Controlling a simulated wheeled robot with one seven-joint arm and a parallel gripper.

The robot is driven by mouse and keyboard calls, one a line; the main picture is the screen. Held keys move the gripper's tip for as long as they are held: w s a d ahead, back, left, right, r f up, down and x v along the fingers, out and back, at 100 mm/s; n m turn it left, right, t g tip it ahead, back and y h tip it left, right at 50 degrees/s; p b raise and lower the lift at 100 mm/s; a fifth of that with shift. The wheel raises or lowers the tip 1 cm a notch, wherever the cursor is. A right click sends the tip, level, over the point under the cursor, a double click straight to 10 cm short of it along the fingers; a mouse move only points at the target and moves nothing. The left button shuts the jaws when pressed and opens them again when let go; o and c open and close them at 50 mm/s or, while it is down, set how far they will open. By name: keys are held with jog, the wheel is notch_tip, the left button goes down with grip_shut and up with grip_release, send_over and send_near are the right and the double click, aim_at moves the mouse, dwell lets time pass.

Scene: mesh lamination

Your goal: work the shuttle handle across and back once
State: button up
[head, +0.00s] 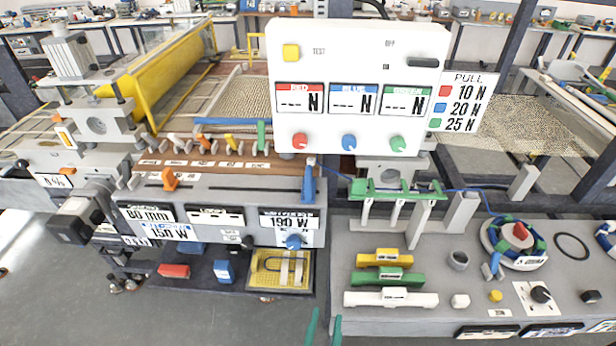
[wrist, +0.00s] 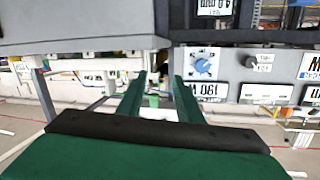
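My gripper (head: 324,326) shows as two green fingertips at the bottom middle of the head view. In the wrist view its green fingers (wrist: 160,92) stand apart with nothing between them. A grey panel (head: 240,187) with a long slot stands ahead of it, to the left. An orange handle (head: 170,179) stands at the slot's left end and a blue handle (head: 308,184) at its right end. I cannot tell from the labels which is the shuttle handle. My gripper is apart from both, nearer the blue one.
A blue knob (head: 293,242) sits on the panel's lower right and also shows in the wrist view (wrist: 205,66). A yellow tray (head: 257,283) lies below. A grey bench (head: 447,312) with coloured blocks is at right. A white display board (head: 355,45) stands above.

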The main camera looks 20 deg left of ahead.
jog(key=w+a+r+y, duration=0.2)
jog(key=w+a+r, duration=0.3)
jog(key=w+r, duration=0.4)
jog(key=n+y, duration=0.1)
jog(key=n, duration=0.1)
send_near(308, 182)
jog(key=w+f, duration=0.2)
jog(key=shift+t, duration=0.4)
jog(key=x, duration=1.1)
jog(key=shift+s+a+r, duration=0.1)
jog(key=shift+a+r, duration=0.1)
jog(key=shift+a, duration=0.15)
grip_shut()
